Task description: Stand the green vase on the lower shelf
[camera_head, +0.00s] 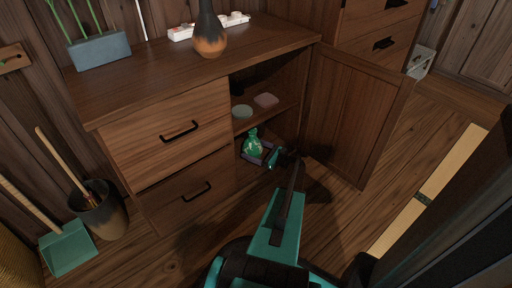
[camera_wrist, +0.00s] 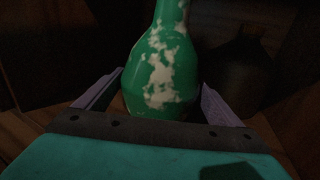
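The green vase (camera_head: 253,146) with pale patches is upright inside the open lower part of the cabinet. In the wrist view the vase (camera_wrist: 160,75) fills the middle, its neck cut off by the top edge. My gripper (camera_head: 259,156) reaches in from the front.
The shelf above (camera_head: 277,112) holds a pale green dish (camera_head: 242,112) and a pink item (camera_head: 266,100). The cabinet door (camera_head: 352,115) stands open on the right. A dark and orange vase (camera_head: 210,42) stands on the cabinet top.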

